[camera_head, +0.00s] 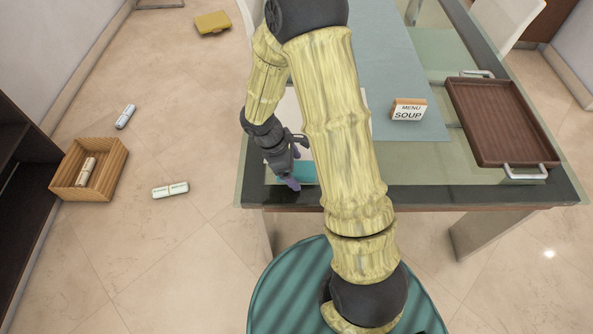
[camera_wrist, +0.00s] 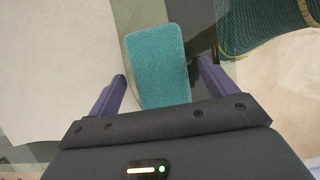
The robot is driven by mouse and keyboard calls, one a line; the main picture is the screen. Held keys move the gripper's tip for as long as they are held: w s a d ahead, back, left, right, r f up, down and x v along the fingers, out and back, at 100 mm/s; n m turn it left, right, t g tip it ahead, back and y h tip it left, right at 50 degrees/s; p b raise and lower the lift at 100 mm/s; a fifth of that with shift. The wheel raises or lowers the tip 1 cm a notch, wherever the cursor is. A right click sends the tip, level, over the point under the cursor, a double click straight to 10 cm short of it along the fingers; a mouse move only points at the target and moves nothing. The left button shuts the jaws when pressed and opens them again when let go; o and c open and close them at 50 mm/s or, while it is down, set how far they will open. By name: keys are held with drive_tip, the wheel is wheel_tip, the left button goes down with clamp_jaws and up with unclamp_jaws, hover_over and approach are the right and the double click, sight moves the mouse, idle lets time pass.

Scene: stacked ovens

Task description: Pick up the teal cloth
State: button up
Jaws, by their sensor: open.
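The teal cloth (camera_wrist: 158,68) is a flat, rounded rectangle on the table, seen in the wrist view between my two purple fingers. In the head view a teal patch of it (camera_head: 303,171) shows near the table's front left edge, partly hidden by my arm. My gripper (camera_wrist: 165,88) is open with one finger on each side of the cloth, and nothing is held. In the head view my gripper (camera_head: 290,183) is low over the table corner beside the cloth. I cannot tell whether the fingers touch the table.
The glass table's dark front edge (camera_head: 480,193) is close by. A pale sheet (camera_wrist: 60,70) lies left of the cloth. A wooden box (camera_head: 112,165) is on the floor at left.

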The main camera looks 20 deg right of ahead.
drive_tip(key=c, duration=1.1)
drive_tip(key=shift+r, duration=0.1)
wheel_tip(320, 180, up, 10)
drive_tip(key=shift+f+p, duration=0.1)
drive_tip(key=shift+p, duration=0.8)
drive_tip(key=o, duration=0.4)
drive_tip(key=shift+c, duration=1.5)
